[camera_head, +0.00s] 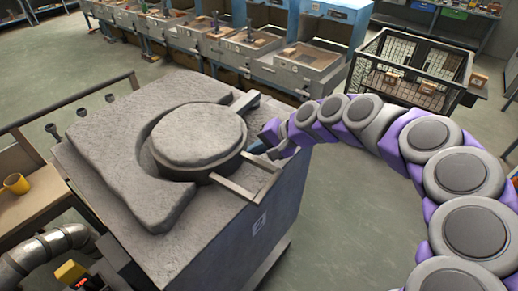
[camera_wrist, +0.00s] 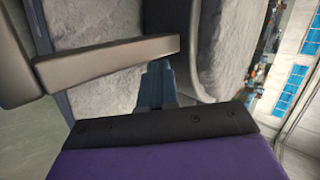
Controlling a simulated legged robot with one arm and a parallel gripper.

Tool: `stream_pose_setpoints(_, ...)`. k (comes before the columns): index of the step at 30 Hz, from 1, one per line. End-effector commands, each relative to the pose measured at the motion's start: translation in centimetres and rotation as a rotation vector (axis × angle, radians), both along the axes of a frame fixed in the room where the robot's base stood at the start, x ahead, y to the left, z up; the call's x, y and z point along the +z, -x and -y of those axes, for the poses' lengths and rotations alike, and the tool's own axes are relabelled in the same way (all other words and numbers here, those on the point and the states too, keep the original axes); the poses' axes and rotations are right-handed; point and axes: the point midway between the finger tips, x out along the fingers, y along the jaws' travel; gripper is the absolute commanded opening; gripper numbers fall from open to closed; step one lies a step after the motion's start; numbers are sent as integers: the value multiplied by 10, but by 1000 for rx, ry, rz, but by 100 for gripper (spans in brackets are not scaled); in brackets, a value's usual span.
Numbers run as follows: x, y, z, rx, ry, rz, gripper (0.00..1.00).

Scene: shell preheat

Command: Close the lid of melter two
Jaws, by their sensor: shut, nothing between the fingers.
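The melter (camera_head: 235,245) is a large grey, rough-topped block in the middle of the head view. Its round grey lid (camera_head: 198,132) lies about flat in a curved recess in the top; any small gap under it cannot be told. A flat bar (camera_head: 238,186) sticks out beside the lid's near right edge, and it shows large in the wrist view (camera_wrist: 110,58). My gripper (camera_head: 257,148) is shut and empty at the lid's right side, close to the bar. Its blue-grey fingers (camera_wrist: 157,85) point toward the melter top; contact cannot be told.
A wooden bench with a yellow mug (camera_head: 17,183) and a silver pipe (camera_head: 45,250) stand at left. A row of grey-blue machines (camera_head: 250,55) runs along the back. A black wire cage (camera_head: 415,70) stands at back right. Floor right of the melter is clear.

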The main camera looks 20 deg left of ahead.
Motion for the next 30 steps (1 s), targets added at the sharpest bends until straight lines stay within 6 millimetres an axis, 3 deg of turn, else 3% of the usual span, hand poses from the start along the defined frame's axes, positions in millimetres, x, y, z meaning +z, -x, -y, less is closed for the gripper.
stream_pose_setpoints(10, 0, 1, -9, -9, 5, 1, 0)
stream_pose_setpoints(21, 0, 10, -38, -116, 5, -4, 0)
stream_pose_setpoints(30, -3, 11, -42, -130, 6, -3, 0)
